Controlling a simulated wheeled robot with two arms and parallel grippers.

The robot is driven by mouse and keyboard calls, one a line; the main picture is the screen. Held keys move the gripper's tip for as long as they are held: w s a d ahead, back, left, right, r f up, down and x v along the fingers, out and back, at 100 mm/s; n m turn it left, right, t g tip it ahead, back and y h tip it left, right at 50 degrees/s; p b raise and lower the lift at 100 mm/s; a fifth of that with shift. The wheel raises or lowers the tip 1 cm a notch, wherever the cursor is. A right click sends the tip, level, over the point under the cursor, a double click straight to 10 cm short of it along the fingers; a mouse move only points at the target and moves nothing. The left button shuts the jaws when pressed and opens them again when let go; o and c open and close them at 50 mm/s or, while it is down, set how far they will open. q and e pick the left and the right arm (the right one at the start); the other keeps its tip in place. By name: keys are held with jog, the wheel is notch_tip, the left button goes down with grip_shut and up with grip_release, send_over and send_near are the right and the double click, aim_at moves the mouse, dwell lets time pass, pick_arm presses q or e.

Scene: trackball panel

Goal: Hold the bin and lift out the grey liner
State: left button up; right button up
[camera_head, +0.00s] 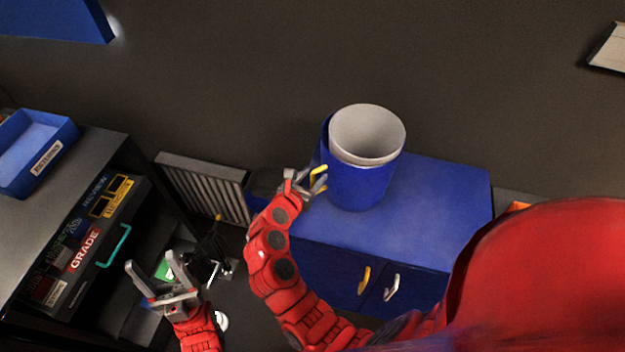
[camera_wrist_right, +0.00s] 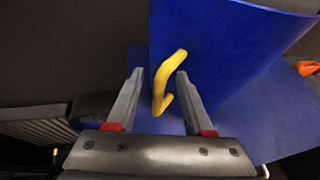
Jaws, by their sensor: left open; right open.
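The blue bin (camera_head: 358,188) stands upright on a blue cabinet. The grey liner (camera_head: 367,133) sits inside it, with its rim and upper wall showing above the bin. A yellow handle (camera_head: 318,178) is on the bin's left side. My right gripper (camera_head: 310,181) is open at this handle. In the right wrist view the yellow handle (camera_wrist_right: 164,82) lies between the two open fingers, and the blue bin wall (camera_wrist_right: 215,50) is just beyond. I cannot tell whether a finger touches the handle. My left gripper (camera_head: 152,276) is open and empty at the lower left, well away from the bin.
The blue cabinet top (camera_head: 450,195) is clear to the right of the bin. The cabinet has a yellow and a white door handle (camera_head: 391,288). A dark desk with a blue tray (camera_head: 40,150) stands at left. A grey radiator (camera_head: 203,187) is against the wall.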

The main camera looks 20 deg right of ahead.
jog(key=shift+c, duration=0.3)
grip_shut()
dwell(1.6)
